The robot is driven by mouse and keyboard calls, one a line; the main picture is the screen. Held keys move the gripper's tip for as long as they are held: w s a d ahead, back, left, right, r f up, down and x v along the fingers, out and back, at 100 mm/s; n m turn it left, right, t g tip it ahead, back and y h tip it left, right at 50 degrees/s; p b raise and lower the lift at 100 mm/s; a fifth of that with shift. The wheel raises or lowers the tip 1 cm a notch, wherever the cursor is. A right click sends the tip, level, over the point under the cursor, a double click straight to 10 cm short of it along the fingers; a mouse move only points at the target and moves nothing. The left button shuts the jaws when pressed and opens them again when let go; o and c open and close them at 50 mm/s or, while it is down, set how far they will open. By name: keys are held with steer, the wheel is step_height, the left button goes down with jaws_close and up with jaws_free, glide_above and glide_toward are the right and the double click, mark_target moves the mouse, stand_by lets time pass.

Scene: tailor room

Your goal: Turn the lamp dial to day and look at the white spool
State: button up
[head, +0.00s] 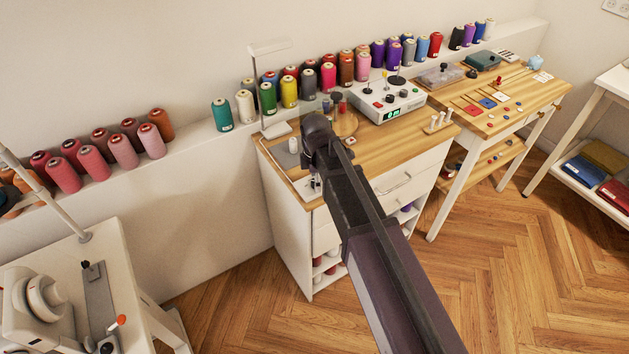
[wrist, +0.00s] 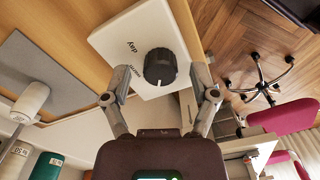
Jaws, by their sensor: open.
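The black lamp dial (wrist: 160,67) sits on a white plate (wrist: 115,40) in the wrist view. The word "day" is printed on the plate to the upper left of the dial, upside down in this view. A white mark shows on the dial's lower edge, away from "day". My gripper (wrist: 161,82) is open, its fingers on either side of the dial, with no clear contact. In the head view my arm hides most of the dial area. A white spool (wrist: 31,98) stands at the left of the wrist view, and shows small on the cabinet top (head: 293,146).
A white lamp stand (head: 264,90) rises at the cabinet's back left. Coloured thread spools line the wall ledge (head: 190,140). A grey mat (wrist: 40,72) lies beside the plate. Open floor (head: 500,280) lies at the right.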

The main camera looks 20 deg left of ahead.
jaws_close()
steer(key=shift+a, duration=0.15)
